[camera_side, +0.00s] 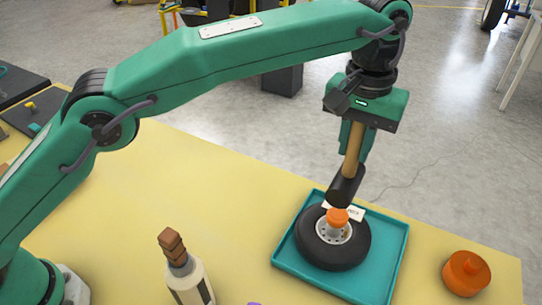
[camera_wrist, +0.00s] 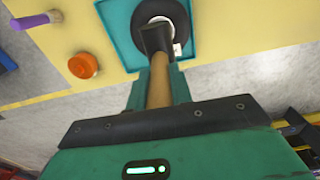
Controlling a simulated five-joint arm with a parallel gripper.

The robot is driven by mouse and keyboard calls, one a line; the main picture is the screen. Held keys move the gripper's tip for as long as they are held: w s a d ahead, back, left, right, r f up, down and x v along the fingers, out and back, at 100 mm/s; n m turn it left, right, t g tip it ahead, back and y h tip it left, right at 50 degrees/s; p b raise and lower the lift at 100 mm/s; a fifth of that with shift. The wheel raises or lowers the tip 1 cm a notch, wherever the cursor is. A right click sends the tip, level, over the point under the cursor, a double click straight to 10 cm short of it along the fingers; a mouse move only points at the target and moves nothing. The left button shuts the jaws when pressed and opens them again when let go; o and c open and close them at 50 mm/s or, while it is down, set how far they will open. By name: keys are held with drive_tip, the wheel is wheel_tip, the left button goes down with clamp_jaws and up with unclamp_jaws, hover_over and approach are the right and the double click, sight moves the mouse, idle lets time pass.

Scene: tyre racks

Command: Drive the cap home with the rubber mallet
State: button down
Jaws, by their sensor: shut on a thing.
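My gripper (camera_side: 356,142) is shut on the wooden handle of a rubber mallet (camera_side: 345,187). The mallet's black head hangs down just above the tyre; whether it touches the cap I cannot tell. The orange cap (camera_side: 337,217) sits at the hub of a small black tyre (camera_side: 348,258) with a white rim. The tyre lies flat in a teal tray (camera_side: 384,277). In the wrist view the mallet head (camera_wrist: 156,38) hides the cap and part of the tyre (camera_wrist: 179,14).
An orange lidded pot (camera_side: 466,273) stands right of the tray. A bottle with a brown top (camera_side: 186,270) stands to the left. A white tag (camera_side: 350,212) shows behind the cap. The yellow table is clear between the bottle and the tray.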

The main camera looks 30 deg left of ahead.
sight(348, 174)
drive_tip(key=shift+f, duration=2.8)
drive_tip(key=shift+f, duration=0.65)
drive_tip(key=shift+r, duration=0.1)
drive_tip(key=shift+r, duration=3.5)
